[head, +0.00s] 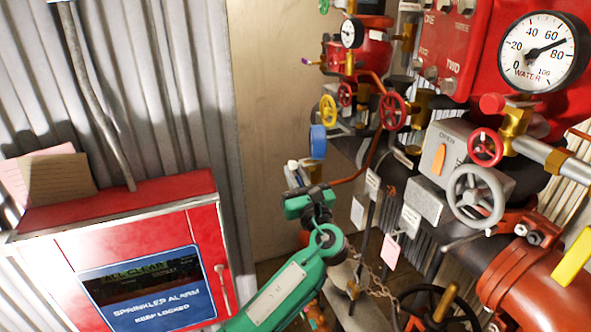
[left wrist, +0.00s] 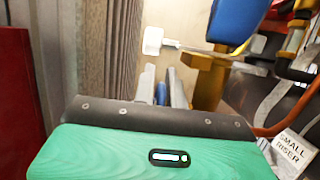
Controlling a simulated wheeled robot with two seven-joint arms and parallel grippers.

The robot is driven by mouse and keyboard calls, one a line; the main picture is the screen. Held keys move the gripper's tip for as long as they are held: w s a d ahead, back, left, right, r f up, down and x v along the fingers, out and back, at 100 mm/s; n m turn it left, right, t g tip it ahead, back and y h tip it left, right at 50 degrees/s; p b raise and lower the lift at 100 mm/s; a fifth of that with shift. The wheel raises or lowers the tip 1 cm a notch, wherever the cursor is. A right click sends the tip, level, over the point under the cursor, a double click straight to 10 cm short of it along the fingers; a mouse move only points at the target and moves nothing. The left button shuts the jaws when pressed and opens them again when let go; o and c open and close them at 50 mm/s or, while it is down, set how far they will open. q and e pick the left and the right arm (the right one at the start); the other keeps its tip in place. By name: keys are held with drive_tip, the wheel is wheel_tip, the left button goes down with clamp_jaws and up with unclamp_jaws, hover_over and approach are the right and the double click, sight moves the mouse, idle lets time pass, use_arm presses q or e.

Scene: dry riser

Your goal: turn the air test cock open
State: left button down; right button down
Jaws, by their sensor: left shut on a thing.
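My left gripper (head: 294,172) reaches up from the bottom of the head view on its green arm, beside the small riser's pipework. In the left wrist view its two grey fingers (left wrist: 162,84) are shut on a small blue part (left wrist: 161,93), mostly hidden between them. This looks like a cock's handle, but I cannot read a label on it. Just beyond the fingers, a white knob (left wrist: 152,40) on a thin stem joins a brass fitting (left wrist: 207,82). My right gripper is out of view.
A red sprinkler alarm cabinet (head: 120,205) stands at left. At right are a grey handwheel (head: 475,196), red handwheels (head: 392,111), a water gauge (head: 543,52) and thick red pipe (head: 535,285). Tags hang below the pipework; one in the wrist view reads SMALL RISER (left wrist: 290,150).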

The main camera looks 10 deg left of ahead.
use_arm(q)
drive_tip(key=shift+g+h+p, duration=0.4)
drive_tip(key=shift+g+p, duration=0.2)
drive_tip(key=shift+w+a+f+g+h, duration=0.1)
drive_tip(key=shift+f+g+h, duration=0.15)
drive_tip(key=shift+g+h, duration=0.5)
drive_tip(key=shift+w+f+g+h, duration=0.1)
drive_tip(key=shift+f+g+h, duration=0.25)
drive_tip(key=shift+g, duration=0.7)
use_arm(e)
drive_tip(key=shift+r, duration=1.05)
use_arm(q)
drive_tip(key=shift+r, duration=0.1)
drive_tip(key=c, duration=1.7)
unclamp_jaws()
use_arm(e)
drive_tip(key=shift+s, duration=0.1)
